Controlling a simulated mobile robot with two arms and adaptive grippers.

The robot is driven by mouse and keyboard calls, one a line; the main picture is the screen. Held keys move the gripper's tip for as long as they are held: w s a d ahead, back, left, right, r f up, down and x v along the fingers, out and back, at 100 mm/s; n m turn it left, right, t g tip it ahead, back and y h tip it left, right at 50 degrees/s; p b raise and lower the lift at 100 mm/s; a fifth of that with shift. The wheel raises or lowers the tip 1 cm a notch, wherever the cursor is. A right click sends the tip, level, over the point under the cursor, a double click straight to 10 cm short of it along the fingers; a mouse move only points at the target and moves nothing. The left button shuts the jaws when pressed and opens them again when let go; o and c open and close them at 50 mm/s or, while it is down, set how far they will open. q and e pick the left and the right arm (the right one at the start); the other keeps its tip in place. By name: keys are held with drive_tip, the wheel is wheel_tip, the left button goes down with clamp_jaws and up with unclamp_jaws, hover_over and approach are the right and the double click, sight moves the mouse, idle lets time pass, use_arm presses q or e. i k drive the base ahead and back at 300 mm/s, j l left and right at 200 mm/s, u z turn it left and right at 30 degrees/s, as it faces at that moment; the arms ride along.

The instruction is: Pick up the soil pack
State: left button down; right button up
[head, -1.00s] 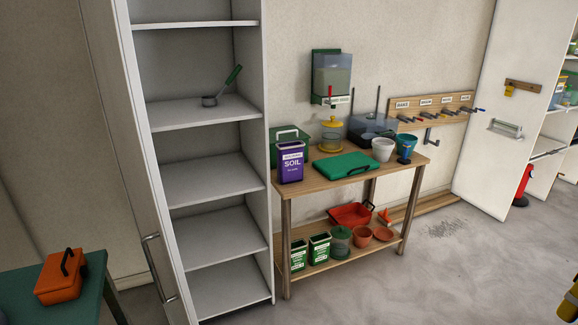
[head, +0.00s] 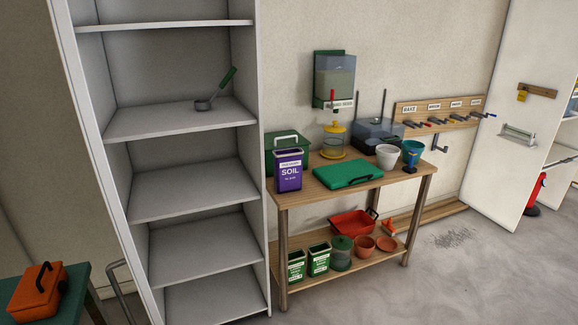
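The soil pack (head: 289,172) is a purple box with a white "SOIL" label. It stands upright on the left end of the wooden bench's top (head: 309,197), close to the front edge. A green box with a white handle (head: 284,142) is right behind it. Neither of my grippers is in view, and nothing touches the soil pack from the front.
A white open shelf unit (head: 188,185) with a scoop (head: 213,91) stands left of the bench. A green case (head: 348,174) lies right of the pack. Green packs and pots fill the lower shelf. An orange toolbox (head: 38,292) is at far left.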

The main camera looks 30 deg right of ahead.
sight(288, 161)
drive_tip(key=i+l+u, duration=0.3)
drive_tip(key=l, duration=0.55)
drive_tip(key=i+l+u, duration=0.25)
drive_tip(key=l, duration=0.65)
drive_tip(key=i+l+u, duration=0.15)
drive_tip(key=l+u, duration=0.15)
drive_tip(key=l, duration=0.6)
drive_tip(key=l+u, duration=0.25)
drive_tip(key=l, duration=0.7)
